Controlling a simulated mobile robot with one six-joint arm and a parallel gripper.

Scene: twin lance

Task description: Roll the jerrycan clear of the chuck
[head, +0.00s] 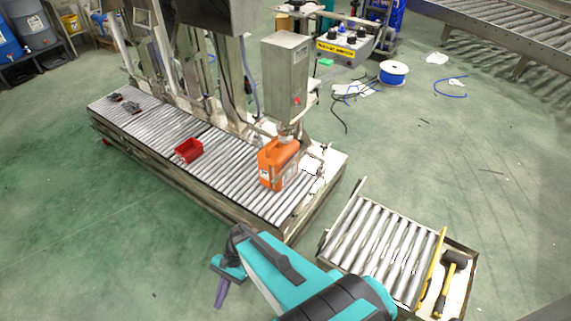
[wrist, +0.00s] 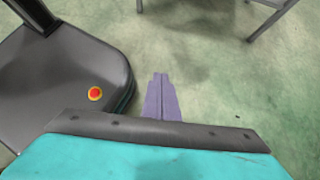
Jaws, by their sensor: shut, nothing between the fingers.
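The orange jerrycan (head: 276,166) stands upright on the roller conveyor, in the head view. The chuck (head: 290,130) is at the lower end of the grey box-shaped head, directly above the jerrycan's top. I cannot tell whether they touch. My gripper (head: 219,301) is low over the green floor in front of the conveyor, well apart from the jerrycan. Its purple fingers are shut and empty; they also show in the wrist view (wrist: 160,85), pointing over bare floor. The jerrycan and chuck are not in the wrist view.
The roller conveyor (head: 230,178) carries a red bin (head: 189,150) left of the jerrycan, with free rollers between. A short roller section (head: 375,245) stands at front right, with a black-headed mallet (head: 453,262) at its side. A cable spool (head: 393,73) lies on the floor behind.

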